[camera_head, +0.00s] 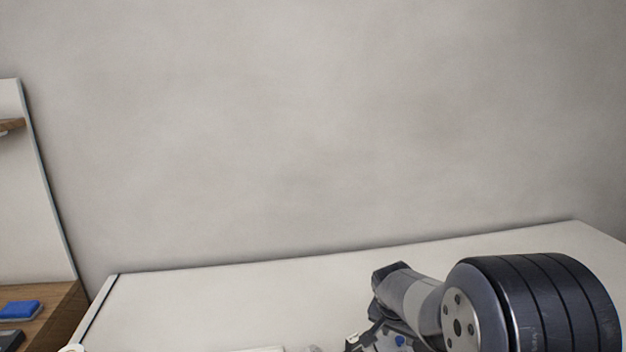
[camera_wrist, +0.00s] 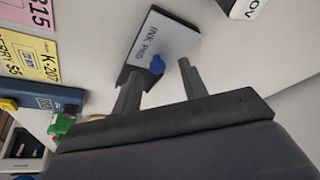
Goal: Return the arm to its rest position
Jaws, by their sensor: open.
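My gripper (camera_wrist: 160,88) shows in the wrist view with its two fingers apart. A box with a white top and dark sides, printed "INK PAD" (camera_wrist: 170,38), lies beyond the fingertips on the pale counter. A small blue round thing (camera_wrist: 157,64) shows at the box's near edge, between the fingertips; I cannot tell whether it is part of the box. Nothing is seen clamped between the fingers. In the head view my arm (camera_head: 410,295) reaches over the counter at the lower right, and the fingers are not clearly seen there.
The pale counter (camera_head: 200,300) runs along a bare grey wall. A wooden surface with a blue item (camera_head: 20,308) is at the left. In the wrist view, pink and yellow labels (camera_wrist: 30,58), a dark blue box (camera_wrist: 45,97) and a green item (camera_wrist: 60,125) crowd the left.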

